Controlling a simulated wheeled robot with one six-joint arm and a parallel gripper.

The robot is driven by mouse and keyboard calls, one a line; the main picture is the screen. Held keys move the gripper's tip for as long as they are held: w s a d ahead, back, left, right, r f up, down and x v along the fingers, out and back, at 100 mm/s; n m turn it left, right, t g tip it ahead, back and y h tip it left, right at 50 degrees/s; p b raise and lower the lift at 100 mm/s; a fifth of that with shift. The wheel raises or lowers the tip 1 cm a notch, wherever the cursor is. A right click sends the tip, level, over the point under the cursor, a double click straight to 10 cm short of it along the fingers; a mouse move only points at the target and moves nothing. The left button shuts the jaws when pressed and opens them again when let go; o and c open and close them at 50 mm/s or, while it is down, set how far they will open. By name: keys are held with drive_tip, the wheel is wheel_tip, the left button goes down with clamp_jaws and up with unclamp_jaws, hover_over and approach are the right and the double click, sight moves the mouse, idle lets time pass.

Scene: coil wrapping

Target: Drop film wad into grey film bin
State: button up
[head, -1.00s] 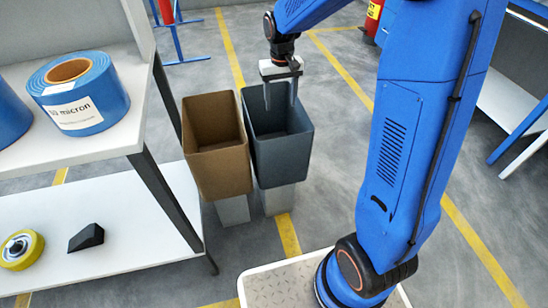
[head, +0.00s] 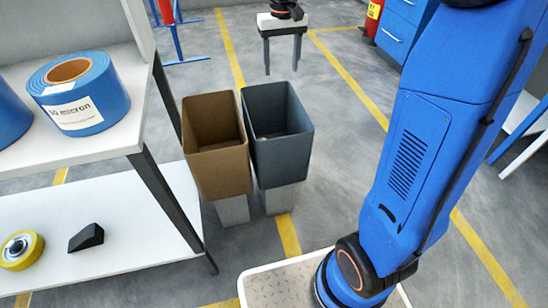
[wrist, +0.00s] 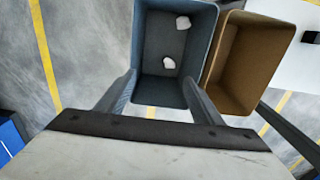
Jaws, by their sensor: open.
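The grey film bin (head: 283,158) stands on the floor on a light block, its mouth facing up. My gripper (head: 281,68) is open and empty, raised above and behind the bin in the head view. In the wrist view, the grey bin (wrist: 148,92) lies below my spread fingers. Two white lumps rest on its floor: one film wad (wrist: 183,22) near the far side and another wad (wrist: 169,62) nearer the middle. I cannot tell which of them was held last.
A brown bin (head: 221,175) stands close beside the grey one, on its left.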

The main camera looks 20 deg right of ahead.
wheel_tip(320, 180, up, 4)
drive_tip(key=shift+f, duration=0.15)
idle(0.5)
